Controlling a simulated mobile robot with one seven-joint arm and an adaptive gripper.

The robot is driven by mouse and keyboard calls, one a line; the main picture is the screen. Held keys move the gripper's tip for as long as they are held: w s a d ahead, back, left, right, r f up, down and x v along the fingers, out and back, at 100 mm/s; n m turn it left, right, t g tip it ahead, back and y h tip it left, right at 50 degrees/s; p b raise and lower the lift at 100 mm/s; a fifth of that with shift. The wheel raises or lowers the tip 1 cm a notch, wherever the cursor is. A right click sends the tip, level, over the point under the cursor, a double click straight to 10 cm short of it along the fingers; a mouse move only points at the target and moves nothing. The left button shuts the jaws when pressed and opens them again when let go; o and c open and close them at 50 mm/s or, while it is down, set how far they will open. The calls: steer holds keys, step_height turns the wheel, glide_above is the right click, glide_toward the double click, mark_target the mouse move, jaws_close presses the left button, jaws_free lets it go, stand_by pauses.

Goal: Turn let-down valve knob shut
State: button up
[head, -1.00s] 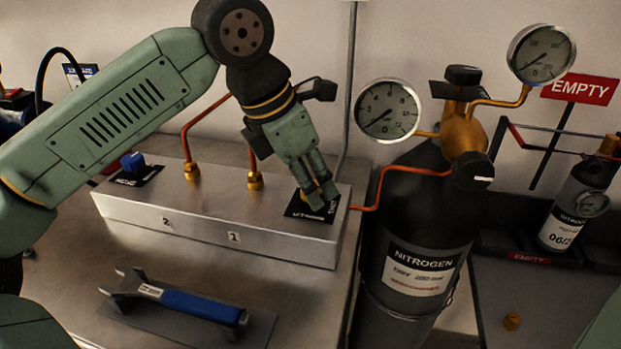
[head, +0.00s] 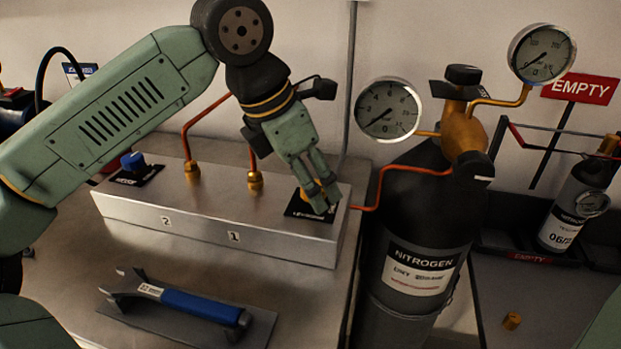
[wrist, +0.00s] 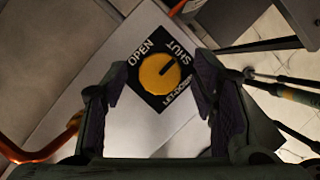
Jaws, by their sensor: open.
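The let-down valve knob is a round yellow knob (wrist: 159,74) on a black plate (wrist: 146,48) lettered OPEN, SHUT and LET-DOWN. Its dark pointer line points up and right in the wrist view, toward the SHUT side. In the head view the knob (head: 303,195) shows partly behind my fingers, at the right end of the metal manifold block (head: 285,240). My gripper (head: 323,200) is open, with its fingertips just over the plate at the knob's right. In the wrist view the knob lies ahead of the spread fingers (wrist: 163,100), with nothing held between them.
A blue knob (head: 132,161) sits on the block's left end. Copper pipes (head: 192,150) rise behind my gripper. A black nitrogen cylinder (head: 420,225) with two gauges (head: 387,110) stands right of the block. A blue-handled tool (head: 195,305) lies on the bench in front.

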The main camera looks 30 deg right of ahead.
steer(key=v, duration=1.2)
steer(key=shift+d, duration=0.1)
